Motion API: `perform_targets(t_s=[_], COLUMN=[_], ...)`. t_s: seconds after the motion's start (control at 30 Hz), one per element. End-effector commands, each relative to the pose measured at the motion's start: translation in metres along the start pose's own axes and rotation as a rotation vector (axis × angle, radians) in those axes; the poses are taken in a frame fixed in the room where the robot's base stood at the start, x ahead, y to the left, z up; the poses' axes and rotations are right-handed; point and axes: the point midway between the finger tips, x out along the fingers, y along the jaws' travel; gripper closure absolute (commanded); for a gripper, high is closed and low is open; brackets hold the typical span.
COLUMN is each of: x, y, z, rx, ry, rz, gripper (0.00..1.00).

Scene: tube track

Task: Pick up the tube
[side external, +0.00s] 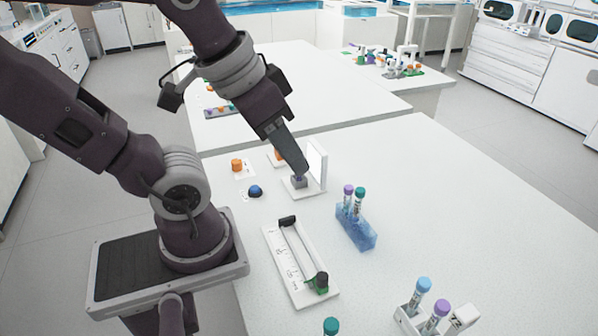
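My gripper (301,172) points down at the small white stand (316,163) with an upright panel. Its tip is at or just above a grey-purple block (299,182) on the stand's base. I cannot tell whether they touch or whether the fingers are apart. A purple-capped tube (348,192) and a teal-capped tube (359,196) stand upright in a translucent blue rack (357,233). A white track (282,262) lies nearer, with a black piece (287,222) at its far end and a green and dark piece (320,281) at its near end.
A white rack (405,315) at the front holds a blue-capped tube (423,287) and a purple-capped tube (440,309). A teal cap (331,326) shows at the bottom edge. A blue button (255,191) and an orange piece (237,165) sit left of the stand. The table's right side is clear.

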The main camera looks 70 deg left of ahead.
Motion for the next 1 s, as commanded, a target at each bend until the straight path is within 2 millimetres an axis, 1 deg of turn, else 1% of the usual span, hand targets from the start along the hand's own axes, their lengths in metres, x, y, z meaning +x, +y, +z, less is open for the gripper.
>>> perform_targets(t_s=[0.07, 0.1, 0.17, 0.2, 0.27, 0.3, 0.4, 0.5, 0.57, 0.77, 0.9, 1.0], x=[0.018, 0.032, 0.056, 0.073, 0.099, 0.115, 0.143, 0.156, 0.161, 0.186, 0.211, 0.22], y=[-0.019, -0.034, -0.063, -0.084, -0.117, -0.137, -0.174, -0.189, -0.192, -0.194, -0.196, -0.196], z=[-0.023, -0.036, -0.053, -0.061, -0.065, -0.064, -0.056, -0.049, -0.047, -0.033, -0.021, -0.017], rx=[-0.17, -0.288, -0.476, -0.598, -0.768, -0.868, -1.049, -1.123, -1.139, -1.14, -1.138, -1.137], ry=[-0.078, -0.124, -0.191, -0.231, -0.285, -0.318, -0.372, -0.394, -0.398, -0.403, -0.402, -0.4], rz=[-0.043, -0.071, -0.116, -0.146, -0.188, -0.214, -0.26, -0.28, -0.284, -0.285, -0.284, -0.284], gripper=[0.71, 0.71, 0.71, 0.71, 0.71, 0.71, 0.71, 0.71, 0.71, 0.71, 0.71, 0.71])
